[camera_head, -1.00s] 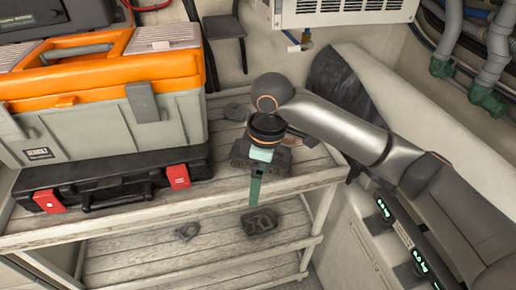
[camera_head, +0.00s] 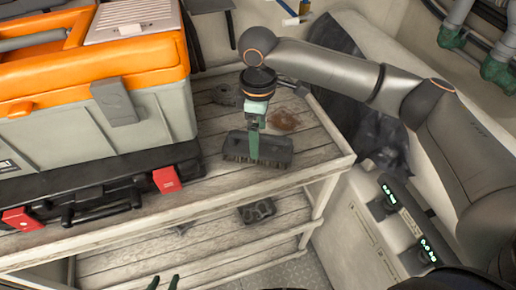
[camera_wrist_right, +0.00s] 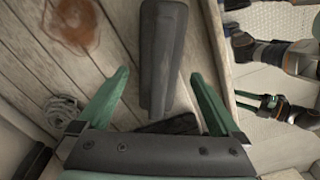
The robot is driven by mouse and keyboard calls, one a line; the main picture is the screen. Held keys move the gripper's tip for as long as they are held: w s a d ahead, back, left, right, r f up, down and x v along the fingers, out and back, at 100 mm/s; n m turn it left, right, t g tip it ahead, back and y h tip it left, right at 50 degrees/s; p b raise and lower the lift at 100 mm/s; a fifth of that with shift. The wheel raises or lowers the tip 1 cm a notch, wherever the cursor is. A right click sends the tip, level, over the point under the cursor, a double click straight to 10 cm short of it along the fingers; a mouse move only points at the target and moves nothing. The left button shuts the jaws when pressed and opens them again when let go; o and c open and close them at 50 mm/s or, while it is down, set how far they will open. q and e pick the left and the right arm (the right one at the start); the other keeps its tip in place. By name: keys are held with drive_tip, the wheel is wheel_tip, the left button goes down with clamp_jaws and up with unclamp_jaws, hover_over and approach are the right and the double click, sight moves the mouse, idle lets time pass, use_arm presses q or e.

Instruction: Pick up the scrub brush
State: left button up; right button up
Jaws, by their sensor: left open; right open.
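The scrub brush (camera_head: 235,147), a dark grey block with dark bristles, lies on the upper slatted shelf. In the right wrist view its long grey body (camera_wrist_right: 163,60) runs between my fingers. My right gripper (camera_head: 255,148) reaches down over the middle of the brush. One green finger shows in front of it in the head view; the other is hidden. In the wrist view the right gripper (camera_wrist_right: 158,100) is open, with a gap on each side of the brush. My left gripper (camera_head: 163,283) is open and empty at the bottom edge, away from the shelf.
An orange and grey toolbox (camera_head: 150,110) sits on a black case (camera_head: 100,190) with red latches, left of the brush. A coil (camera_head: 227,95) lies behind the brush, near a rust stain (camera_head: 284,120). A dark object (camera_head: 257,210) lies on the lower shelf. Pale wall panels stand right.

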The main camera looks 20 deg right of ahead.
wheel_tip(320, 180, down, 5)
drive_tip(key=shift+f, duration=0.1)
drive_tip(key=shift+c, duration=0.2)
drive_tip(key=c, duration=1.4)
drive_tip(key=shift+r, duration=0.55)
wheel_tip(320, 180, up, 2)
drive_tip(key=shift+r, duration=0.2)
drive_tip(key=s+a+r, duration=0.3)
drive_tip(key=s+r, duration=0.6)
drive_tip(key=s, duration=0.4)
drive_tip(key=shift+s+a+r, duration=0.25)
drive_tip(key=shift+a+r, duration=0.1)
